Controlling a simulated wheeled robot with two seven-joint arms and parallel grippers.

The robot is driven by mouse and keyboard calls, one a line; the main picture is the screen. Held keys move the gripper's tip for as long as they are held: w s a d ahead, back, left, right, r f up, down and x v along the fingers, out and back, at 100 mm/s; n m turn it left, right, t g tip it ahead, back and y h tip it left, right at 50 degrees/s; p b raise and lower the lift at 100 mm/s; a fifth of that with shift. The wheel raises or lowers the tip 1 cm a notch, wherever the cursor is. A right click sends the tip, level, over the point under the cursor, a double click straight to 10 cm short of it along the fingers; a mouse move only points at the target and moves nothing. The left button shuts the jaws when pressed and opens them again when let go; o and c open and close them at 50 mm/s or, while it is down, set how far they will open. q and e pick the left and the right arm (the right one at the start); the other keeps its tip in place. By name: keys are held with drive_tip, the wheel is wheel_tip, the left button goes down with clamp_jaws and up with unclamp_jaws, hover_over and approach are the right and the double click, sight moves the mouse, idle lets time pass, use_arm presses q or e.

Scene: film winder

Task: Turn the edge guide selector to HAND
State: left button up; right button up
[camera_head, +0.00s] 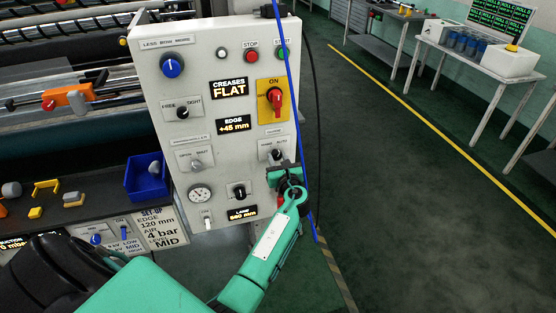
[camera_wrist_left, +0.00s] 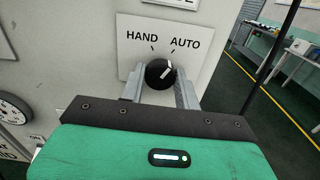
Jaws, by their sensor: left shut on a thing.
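The edge guide selector (camera_wrist_left: 158,75) is a round black knob on a white plate marked HAND on the left and AUTO on the right. Its white pointer line leans up and right, towards AUTO. In the head view the selector (camera_head: 277,154) is low on the right side of the white control panel (camera_head: 205,105), partly hidden by my gripper. My left gripper (camera_wrist_left: 159,83) is shut on the knob, with one grey finger on each side of it. It also shows in the head view (camera_head: 284,170). My right gripper is not in view.
A yellow plate with a red ON switch (camera_head: 274,97) is above the selector. A blue cable (camera_head: 290,80) and a black cable hang along the panel's right edge. A pressure gauge (camera_head: 200,194) and a black knob (camera_head: 239,191) are to the left. Open floor lies right.

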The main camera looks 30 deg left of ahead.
use_arm(q)
drive_tip(key=shift+f+n+b, duration=0.15)
drive_tip(key=shift+n+b, duration=0.55)
drive_tip(key=shift+n, duration=0.1)
drive_tip(key=n+b, duration=0.2)
drive_tip(key=n, duration=0.1)
drive_tip(key=shift+f+n+b, duration=0.1)
drive_tip(key=shift+n+b, duration=0.2)
drive_tip(key=shift+b, duration=0.05)
drive_tip(key=n+b, duration=0.2)
drive_tip(key=shift+n, duration=0.3)
drive_tip(key=n+b, duration=0.2)
drive_tip(key=shift+n, duration=0.3)
drive_tip(key=shift+n+b, duration=0.45)
drive_tip(key=shift+n, duration=0.05)
drive_tip(key=shift+r, duration=0.2)
drive_tip(key=o, duration=1)
drive_tip(key=shift+s+d, duration=0.35)
drive_tip(key=shift+d, duration=0.05)
drive_tip(key=shift+p+v, duration=0.85)
drive_tip(key=shift+v, duration=5.6)
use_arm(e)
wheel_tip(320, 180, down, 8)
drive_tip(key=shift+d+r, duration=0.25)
